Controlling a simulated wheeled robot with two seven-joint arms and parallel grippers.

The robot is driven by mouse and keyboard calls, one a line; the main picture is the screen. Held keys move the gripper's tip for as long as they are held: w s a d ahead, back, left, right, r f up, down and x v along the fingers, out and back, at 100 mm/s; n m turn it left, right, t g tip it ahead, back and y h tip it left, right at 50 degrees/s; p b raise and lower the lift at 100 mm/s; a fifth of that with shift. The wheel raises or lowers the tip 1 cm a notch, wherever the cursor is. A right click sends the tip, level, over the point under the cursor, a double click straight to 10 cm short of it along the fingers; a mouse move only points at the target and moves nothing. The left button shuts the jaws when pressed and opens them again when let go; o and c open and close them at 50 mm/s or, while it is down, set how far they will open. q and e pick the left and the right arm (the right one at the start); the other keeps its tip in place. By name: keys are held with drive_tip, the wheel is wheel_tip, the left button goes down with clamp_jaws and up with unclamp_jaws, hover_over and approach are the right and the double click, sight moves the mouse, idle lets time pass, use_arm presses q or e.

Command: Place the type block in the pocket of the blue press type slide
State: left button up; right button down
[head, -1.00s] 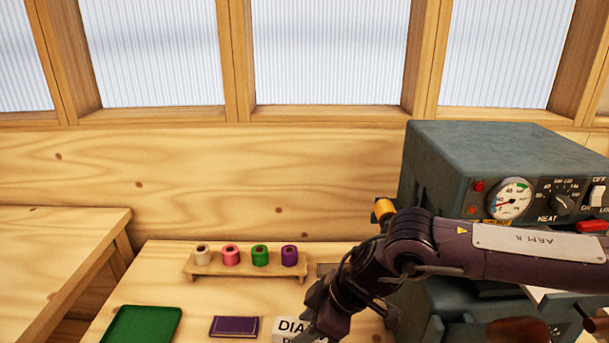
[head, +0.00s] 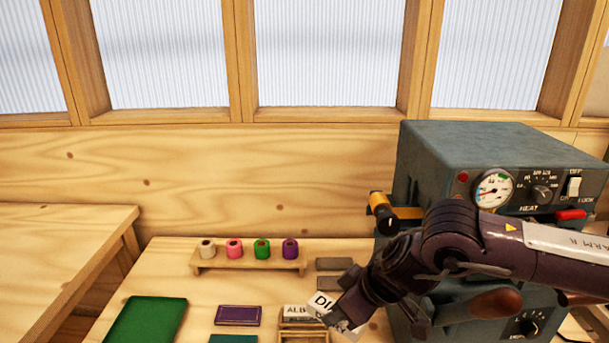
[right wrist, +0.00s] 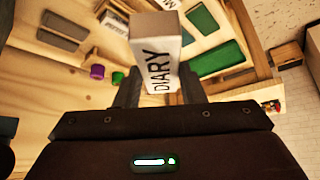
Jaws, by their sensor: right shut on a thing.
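My right gripper (head: 342,306) is shut on a white type block (head: 323,301) lettered DIARY. In the right wrist view the block (right wrist: 156,48) stands out between the fingers, held clear above the table. In the head view it hangs tilted over the right side of a wooden rack (head: 302,325), where another block (head: 296,311) lettered ALB shows. The grey-blue press (head: 480,160) stands at the right. My right arm covers part of its front, and I cannot make out the slide or its pocket. My left gripper is not in view.
A wooden stand with several foil rolls (head: 250,263) is at the back of the table. A green tray (head: 145,320) and a purple book (head: 238,315) lie at the left front. Dark grey pieces (head: 333,264) lie beside the press.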

drive_tip(key=w+d+r+m+t+h, duration=0.2)
drive_tip(key=d+r+m+h, duration=0.3)
drive_tip(key=d+r+m, duration=0.4)
drive_tip(key=d+m, duration=0.1)
drive_tip(key=d, duration=0.2)
drive_tip(key=shift+w+d+r+t, duration=0.15)
drive_tip(key=shift+d+r+t, duration=0.1)
drive_tip(key=shift+r+t, duration=0.1)
